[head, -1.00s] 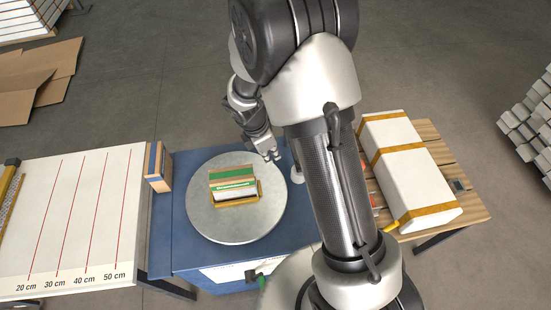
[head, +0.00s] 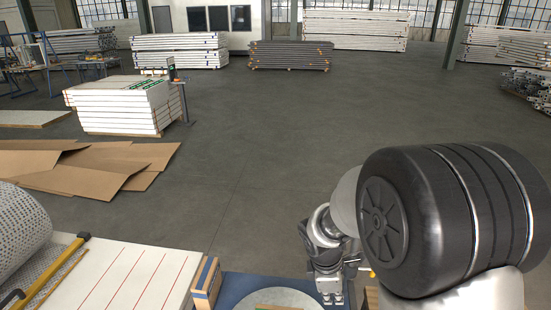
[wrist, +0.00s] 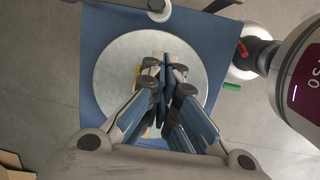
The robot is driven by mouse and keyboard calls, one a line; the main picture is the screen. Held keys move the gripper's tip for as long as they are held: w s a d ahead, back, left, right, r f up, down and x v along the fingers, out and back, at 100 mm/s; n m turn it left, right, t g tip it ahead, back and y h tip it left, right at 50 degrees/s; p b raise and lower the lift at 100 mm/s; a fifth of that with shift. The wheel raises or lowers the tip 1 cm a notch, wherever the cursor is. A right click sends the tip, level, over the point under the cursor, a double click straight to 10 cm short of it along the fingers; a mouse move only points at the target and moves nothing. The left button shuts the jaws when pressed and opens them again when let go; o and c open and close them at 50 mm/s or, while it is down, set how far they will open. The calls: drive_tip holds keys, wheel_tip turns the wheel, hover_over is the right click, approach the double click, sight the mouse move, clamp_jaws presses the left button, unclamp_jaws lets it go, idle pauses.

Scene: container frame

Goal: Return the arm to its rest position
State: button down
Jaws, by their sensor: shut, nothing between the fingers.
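My gripper (head: 332,297) shows in the head view at the lower middle right, pointing down beside the round turntable. In the wrist view my gripper (wrist: 165,62) is shut with its fingers together and nothing between them. It is above the round grey turntable (wrist: 112,66). The turntable (head: 283,299) is cut off by the bottom edge of the head view. My arm's large dark joint fills the right side of the head view. Most of what lies on the turntable is hidden behind my fingers in the wrist view.
A blue table (wrist: 215,38) carries the turntable. Flattened cardboard (head: 85,165) lies on the floor. The floor (head: 260,165) beyond is open.

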drive_tip(key=s+r+m+t+y+b, duration=0.1)
drive_tip(key=s+r+m+t+b, duration=0.15)
drive_tip(key=s+r+m, duration=0.65)
drive_tip(key=s+r+m+t+y+b, duration=0.1)
drive_tip(key=s+r+m+b, duration=0.2)
drive_tip(key=s+m, duration=0.4)
drive_tip(key=s+a, duration=0.1)
drive_tip(key=s, duration=0.4)
drive_tip(key=shift+r, duration=0.15)
drive_tip(key=shift+s, duration=0.1)
